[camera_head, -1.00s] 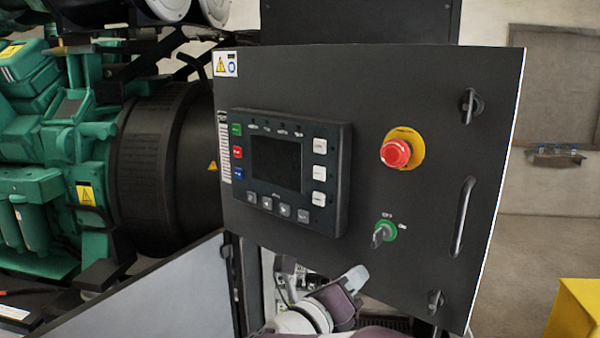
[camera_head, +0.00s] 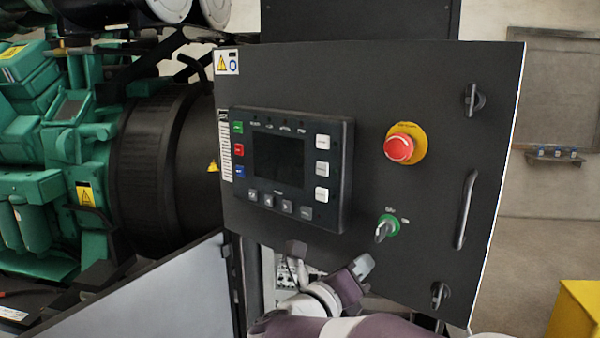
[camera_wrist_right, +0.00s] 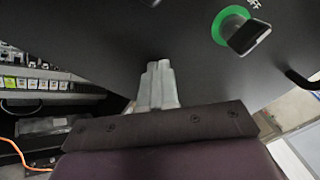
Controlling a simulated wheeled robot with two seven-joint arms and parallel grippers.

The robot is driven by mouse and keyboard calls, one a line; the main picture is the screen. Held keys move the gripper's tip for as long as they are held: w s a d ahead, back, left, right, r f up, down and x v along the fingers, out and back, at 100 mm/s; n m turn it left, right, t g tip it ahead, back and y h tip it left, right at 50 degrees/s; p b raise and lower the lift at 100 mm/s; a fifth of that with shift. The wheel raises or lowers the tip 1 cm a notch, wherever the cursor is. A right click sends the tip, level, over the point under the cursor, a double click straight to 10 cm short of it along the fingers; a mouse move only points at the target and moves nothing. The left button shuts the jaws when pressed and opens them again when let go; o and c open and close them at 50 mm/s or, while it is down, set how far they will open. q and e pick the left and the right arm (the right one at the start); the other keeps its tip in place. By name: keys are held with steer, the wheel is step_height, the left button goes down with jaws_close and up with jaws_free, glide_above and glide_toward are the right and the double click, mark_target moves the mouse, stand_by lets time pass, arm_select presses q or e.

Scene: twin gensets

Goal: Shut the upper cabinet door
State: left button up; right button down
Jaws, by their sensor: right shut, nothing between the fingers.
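The upper cabinet door (camera_head: 350,85) is a dark panel standing open, hinged on its left side in the head view. It carries a screen unit (camera_head: 290,168), a red stop button (camera_head: 400,148), a key switch (camera_head: 387,229) and a bar handle (camera_head: 466,210). My right gripper (camera_head: 363,266) is shut and empty at the door's lower edge, below and left of the key switch. In the right wrist view, its closed fingertips (camera_wrist_right: 158,70) lie over the dark door; I cannot tell whether they touch it. My left gripper is not in view.
Cabinet internals with terminals (camera_wrist_right: 30,83) show beyond the door's lower left. A grey panel (camera_head: 150,295) stands at lower left. The green engine (camera_head: 40,200) is behind it. A yellow block (camera_head: 578,312) stands at lower right.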

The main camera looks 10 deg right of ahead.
steer(key=shift+w+a+b+x, duration=0.15)
steer(key=shift+b+x, duration=0.1)
steer(key=shift+x, duration=0.6)
steer(key=shift+w+a+b+x, duration=0.1)
steer(key=shift+b+x, duration=0.1)
steer(key=shift+x, duration=0.65)
steer(key=shift+w+a+b+x, duration=0.15)
steer(key=shift+b+x, duration=0.1)
steer(key=shift+x, duration=0.6)
steer(key=shift+w+a+x, duration=1.05)
steer(key=shift+w+x, duration=0.05)
steer(key=shift+x, duration=5.55)
steer(key=b+v, duration=0.5)
steer(key=v, duration=0.4)
